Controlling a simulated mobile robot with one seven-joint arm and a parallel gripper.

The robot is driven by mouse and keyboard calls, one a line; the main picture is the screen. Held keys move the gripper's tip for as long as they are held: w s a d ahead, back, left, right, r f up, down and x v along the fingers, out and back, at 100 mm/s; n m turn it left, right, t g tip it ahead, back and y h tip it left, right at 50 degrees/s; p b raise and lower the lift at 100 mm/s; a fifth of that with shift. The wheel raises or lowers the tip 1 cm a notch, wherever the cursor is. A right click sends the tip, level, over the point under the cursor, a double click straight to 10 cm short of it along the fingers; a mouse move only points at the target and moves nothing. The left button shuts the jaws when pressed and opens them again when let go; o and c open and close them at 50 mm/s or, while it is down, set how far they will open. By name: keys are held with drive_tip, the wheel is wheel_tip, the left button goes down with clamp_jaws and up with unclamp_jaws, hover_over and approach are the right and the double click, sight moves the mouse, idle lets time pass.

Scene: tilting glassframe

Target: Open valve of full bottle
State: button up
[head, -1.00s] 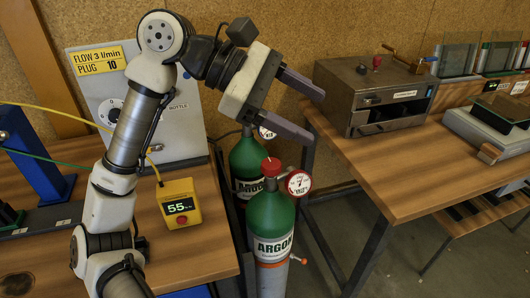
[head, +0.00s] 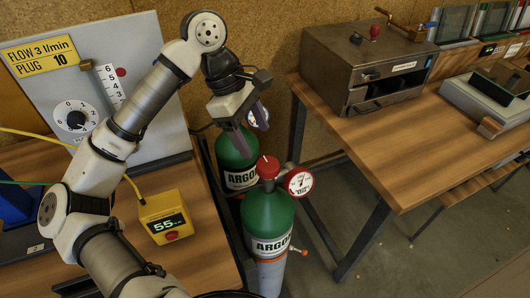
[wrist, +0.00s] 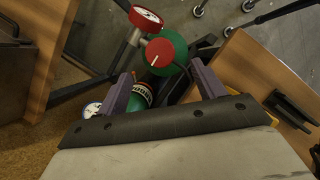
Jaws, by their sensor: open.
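Two green argon bottles stand between the tables. The front bottle (head: 268,222) has a red valve knob (head: 268,167) on top and a red-rimmed gauge (head: 299,182) at its right. The rear bottle (head: 236,172) is partly hidden by my gripper (head: 253,133), and its gauge (head: 258,117) shows behind a finger. My gripper is open and empty, pointing down over the rear bottle, behind the front knob. In the wrist view, the front red knob (wrist: 160,50) and its gauge (wrist: 146,18) lie beyond the fingertips. The rear bottle (wrist: 140,97) shows between the fingers. The gauge readings are too small to tell.
A flow panel (head: 140,40) with a dial stands on the left table, near a yellow meter (head: 163,216) showing 55. The right table (head: 400,165) carries a metal box (head: 365,70). The bottles stand in the gap between the tables.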

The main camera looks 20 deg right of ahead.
sight(268, 164)
drive_tip(key=p+x, duration=0.2)
drive_tip(key=x, duration=0.5)
drive_tip(key=shift+d+f, duration=0.15)
drive_tip(key=shift+f, duration=0.15)
drive_tip(key=shift+c, duration=0.2)
drive_tip(key=c, duration=0.9)
drive_tip(key=shift+b, duration=0.3)
drive_tip(key=shift+c, duration=0.2)
